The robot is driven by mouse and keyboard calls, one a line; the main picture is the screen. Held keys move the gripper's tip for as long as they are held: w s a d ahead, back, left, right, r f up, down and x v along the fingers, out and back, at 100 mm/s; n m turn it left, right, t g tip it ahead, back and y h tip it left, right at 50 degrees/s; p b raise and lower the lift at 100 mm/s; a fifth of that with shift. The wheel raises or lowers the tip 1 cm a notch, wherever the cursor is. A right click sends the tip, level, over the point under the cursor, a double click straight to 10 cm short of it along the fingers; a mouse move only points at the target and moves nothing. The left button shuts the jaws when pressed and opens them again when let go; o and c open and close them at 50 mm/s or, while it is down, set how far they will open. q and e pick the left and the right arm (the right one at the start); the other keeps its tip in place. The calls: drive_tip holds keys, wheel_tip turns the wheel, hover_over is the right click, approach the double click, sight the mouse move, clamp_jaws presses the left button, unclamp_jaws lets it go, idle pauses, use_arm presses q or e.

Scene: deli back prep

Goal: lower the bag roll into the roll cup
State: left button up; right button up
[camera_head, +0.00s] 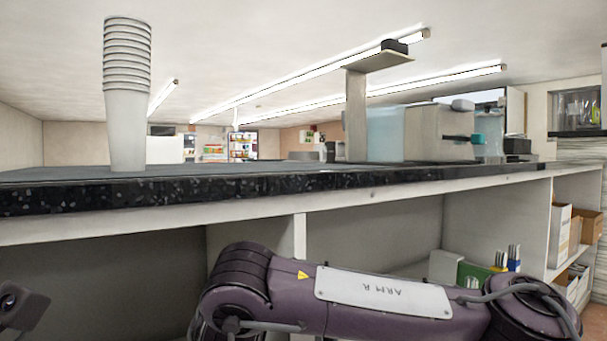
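I cannot make out a bag roll or a roll cup. The camera looks almost level across the counter (250,187), so little of its top shows. My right arm crosses the lower part of the view below the counter edge, but its gripper does not show. A small dark part at the lower left corner may be mine; no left fingers show there.
A tall stack of pale cups (127,115) stands at the counter's left. A post with a flat top (357,115) and a grey boxy machine (438,132) stand farther right. Open shelves below hold boxes (560,235) at the right.

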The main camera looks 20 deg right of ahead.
drive_tip(key=c, duration=0.8)
drive_tip(key=shift+r+p, duration=0.4)
drive_tip(key=shift+r, duration=0.05)
drive_tip(key=shift+r+p, duration=1.75)
drive_tip(key=shift+p, duration=0.2)
drive_tip(key=shift+f, duration=0.1)
